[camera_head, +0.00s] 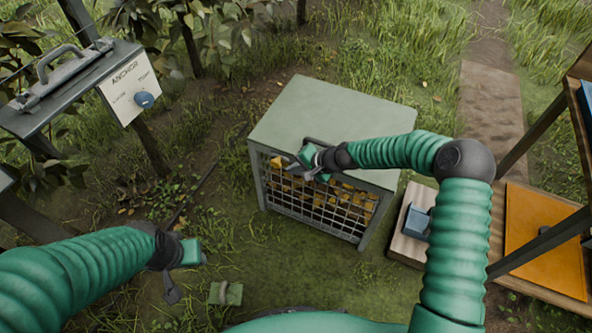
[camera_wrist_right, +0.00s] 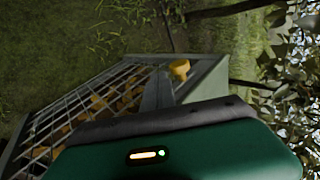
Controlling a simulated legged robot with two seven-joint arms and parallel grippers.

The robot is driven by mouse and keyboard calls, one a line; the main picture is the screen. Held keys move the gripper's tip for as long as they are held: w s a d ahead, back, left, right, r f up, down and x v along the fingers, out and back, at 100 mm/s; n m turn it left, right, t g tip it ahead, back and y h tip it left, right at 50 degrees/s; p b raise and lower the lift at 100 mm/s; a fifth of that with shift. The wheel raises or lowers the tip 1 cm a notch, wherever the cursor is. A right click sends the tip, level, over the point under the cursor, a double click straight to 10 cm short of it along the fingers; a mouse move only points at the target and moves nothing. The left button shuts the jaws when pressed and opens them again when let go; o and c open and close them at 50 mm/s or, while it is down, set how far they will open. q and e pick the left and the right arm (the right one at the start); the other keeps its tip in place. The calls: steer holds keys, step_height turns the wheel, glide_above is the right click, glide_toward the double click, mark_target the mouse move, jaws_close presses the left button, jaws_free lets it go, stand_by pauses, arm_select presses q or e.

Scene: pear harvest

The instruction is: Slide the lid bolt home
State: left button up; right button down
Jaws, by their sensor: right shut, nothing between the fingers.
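The crate has a closed grey-green lid (camera_head: 330,118) and a wire mesh front (camera_head: 315,205) with yellow fruit behind it. A yellow knob (camera_head: 277,161), which looks like the bolt's, sits at the front just under the lid edge. In the right wrist view the yellow knob (camera_wrist_right: 179,68) stands just past the tip of my finger. My right gripper (camera_head: 291,166) is shut and empty beside the knob; whether they touch is unclear. The bolt's shaft is hidden. My left gripper (camera_head: 182,275) hangs low at the left, away from the crate; its jaw opening is unclear.
A post-mounted box with a blue dial and an "ANCHOR" label (camera_head: 127,85) stands at the left. A wooden board with a blue-grey block (camera_head: 417,222) and an orange panel (camera_head: 540,240) are at the right. A small green bundle (camera_head: 226,293) lies on the grass.

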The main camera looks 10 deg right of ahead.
steer(key=d+f+p+v, duration=0.1)
steer(key=p+v, duration=0.3)
steer(key=v, duration=0.7)
steer(key=s+d+r+n+g+h, duration=0.2)
steer(key=s+r+n+h, duration=0.15)
steer(key=s, duration=0.85)
steer(key=s+d+r+n+g+h, duration=0.1)
steer(key=s+d+r+n+h, duration=0.3)
steer(key=s, duration=0.8)
arm_select(q)
steer(key=w+p+v, duration=0.3)
steer(key=p+v, duration=1)
steer(key=v, duration=0.2)
steer(key=w+r+p+v, duration=0.1)
steer(key=w+p+v, duration=0.2)
steer(key=p+v, duration=1)
step_height(320, 180, up, 3)
steer(key=shift+d+f, duration=0.15)
steer(key=shift+d, duration=0.25)
arm_select(e)
step_height(320, 180, up, 26)
steer(key=y, duration=0.1)
steer(key=shift+s+a+n, duration=0.25)
steer(key=shift+a+n, duration=0.2)
steer(key=shift+r, duration=0.1)
